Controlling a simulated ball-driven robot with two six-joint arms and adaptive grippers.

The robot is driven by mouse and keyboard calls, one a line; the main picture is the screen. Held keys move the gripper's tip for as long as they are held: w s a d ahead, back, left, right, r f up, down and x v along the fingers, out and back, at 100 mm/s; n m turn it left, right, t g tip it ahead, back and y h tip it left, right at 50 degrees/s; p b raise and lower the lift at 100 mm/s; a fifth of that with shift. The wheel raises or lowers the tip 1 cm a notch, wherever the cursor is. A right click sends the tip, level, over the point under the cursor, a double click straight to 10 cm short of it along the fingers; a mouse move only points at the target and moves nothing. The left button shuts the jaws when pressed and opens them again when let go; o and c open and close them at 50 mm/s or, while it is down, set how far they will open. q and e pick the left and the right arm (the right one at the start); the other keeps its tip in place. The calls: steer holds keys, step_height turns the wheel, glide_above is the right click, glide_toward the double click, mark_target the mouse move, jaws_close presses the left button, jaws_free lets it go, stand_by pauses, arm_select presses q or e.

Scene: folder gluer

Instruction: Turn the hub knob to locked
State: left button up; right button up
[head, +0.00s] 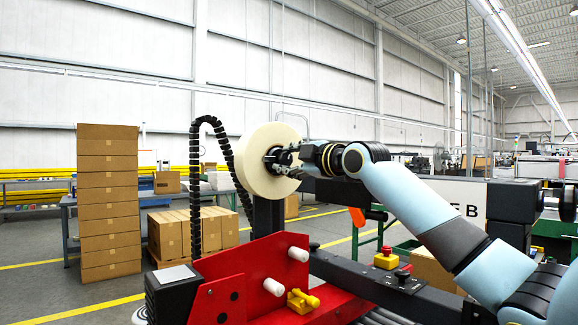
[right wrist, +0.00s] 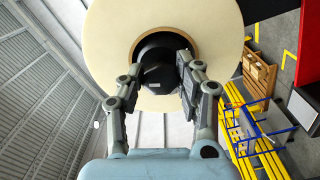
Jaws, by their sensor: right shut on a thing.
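The hub knob (right wrist: 158,72) is a dark round part in the middle of a large cream roll (right wrist: 108,40). In the head view the roll (head: 252,176) stands upright on a dark post above the red machine. My right gripper (head: 275,160) reaches the hub from the right. In the right wrist view its two fingers (right wrist: 158,84) lie on either side of the knob, shut on it. The fingers hide part of the knob, and I cannot read any lock mark. My left gripper is not in view.
The red machine frame (head: 262,270) with white rollers stands below the roll. A black cable chain (head: 228,150) arches at its left. Stacked cartons (head: 108,205) stand farther back at left.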

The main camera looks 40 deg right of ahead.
steer(key=shift+f+n+b, duration=0.1)
steer(key=shift+n+b, duration=0.3)
steer(key=shift+n, duration=1.6)
steer(key=o, duration=1.2)
steer(key=shift+s, duration=0.1)
steer(key=shift+n, duration=0.3)
steer(key=shift+s+d, duration=0.15)
steer(key=shift+s, duration=1.7)
steer(key=shift+s+d, duration=0.1)
steer(key=shift+s, duration=1.7)
